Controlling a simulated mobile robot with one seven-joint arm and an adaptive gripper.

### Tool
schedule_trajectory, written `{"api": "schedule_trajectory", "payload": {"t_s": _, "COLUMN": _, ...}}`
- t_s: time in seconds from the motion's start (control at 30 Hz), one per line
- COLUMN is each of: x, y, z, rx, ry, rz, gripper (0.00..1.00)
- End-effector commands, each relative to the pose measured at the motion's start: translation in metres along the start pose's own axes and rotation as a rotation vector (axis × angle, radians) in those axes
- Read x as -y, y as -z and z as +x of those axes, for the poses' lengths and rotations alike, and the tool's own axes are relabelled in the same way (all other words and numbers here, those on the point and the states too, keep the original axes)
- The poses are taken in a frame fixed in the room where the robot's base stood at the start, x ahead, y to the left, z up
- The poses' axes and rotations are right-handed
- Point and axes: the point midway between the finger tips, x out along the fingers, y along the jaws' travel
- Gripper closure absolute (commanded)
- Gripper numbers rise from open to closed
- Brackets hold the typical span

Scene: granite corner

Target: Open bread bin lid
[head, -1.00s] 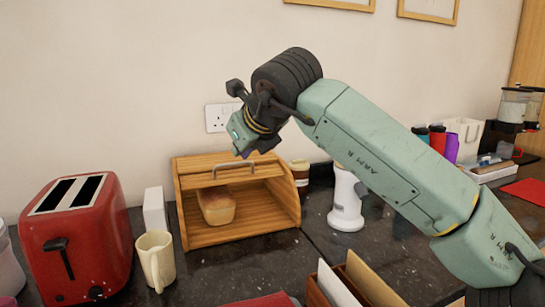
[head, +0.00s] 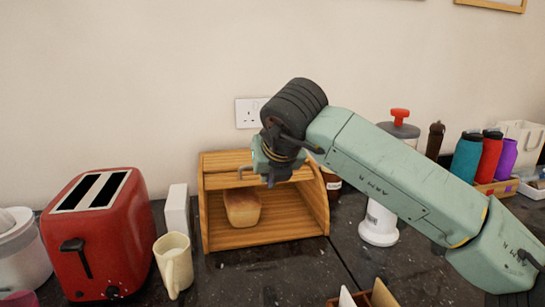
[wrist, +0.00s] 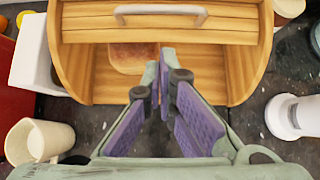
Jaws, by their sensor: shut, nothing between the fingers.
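The wooden bread bin (head: 265,237) stands against the wall with its slatted lid (head: 226,180) raised and its front open. A bread loaf (head: 242,208) lies inside and shows partly in the wrist view (wrist: 130,57). The lid's grey bar handle (wrist: 160,12) runs along the lid near the top of the wrist view; in the head view my arm partly hides it. My gripper (head: 268,181) is in front of the bin's right half. In the wrist view its purple-padded fingers (wrist: 162,80) are shut and empty, below the lid's edge and apart from the handle.
A red toaster (head: 98,232), a cream mug (head: 173,265) and a white box (head: 177,211) stand left of the bin. A white grinder-like appliance (head: 378,222) stands to its right.

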Motion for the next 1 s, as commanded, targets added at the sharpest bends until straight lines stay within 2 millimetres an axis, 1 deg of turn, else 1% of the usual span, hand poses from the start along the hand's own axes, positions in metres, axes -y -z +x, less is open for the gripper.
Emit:
{"api": "schedule_trajectory", "payload": {"t_s": 0.1, "x": -0.001, "y": -0.014, "z": 0.013, "rx": -0.002, "ry": -0.003, "rz": 0.001, "gripper": 1.00}}
{"api": "schedule_trajectory", "payload": {"t_s": 0.3, "x": -0.001, "y": -0.025, "z": 0.031, "rx": 0.000, "ry": -0.002, "rz": 0.001, "gripper": 1.00}}
{"api": "schedule_trajectory", "payload": {"t_s": 0.43, "x": -0.001, "y": -0.026, "z": 0.035, "rx": -0.001, "ry": -0.001, "rz": 0.000, "gripper": 1.00}}
{"api": "schedule_trajectory", "payload": {"t_s": 0.8, "x": 0.000, "y": -0.027, "z": 0.037, "rx": 0.001, "ry": 0.001, "rz": 0.000, "gripper": 1.00}}
{"api": "schedule_trajectory", "payload": {"t_s": 0.9, "x": 0.000, "y": -0.032, "z": 0.040, "rx": 0.002, "ry": 0.002, "rz": 0.000, "gripper": 1.00}}
{"api": "schedule_trajectory", "payload": {"t_s": 0.97, "x": -0.001, "y": -0.041, "z": 0.043, "rx": 0.002, "ry": 0.002, "rz": 0.000, "gripper": 1.00}}
{"api": "schedule_trajectory", "payload": {"t_s": 1.0, "x": -0.001, "y": -0.048, "z": 0.044, "rx": -0.002, "ry": 0.001, "rz": 0.000, "gripper": 1.00}}
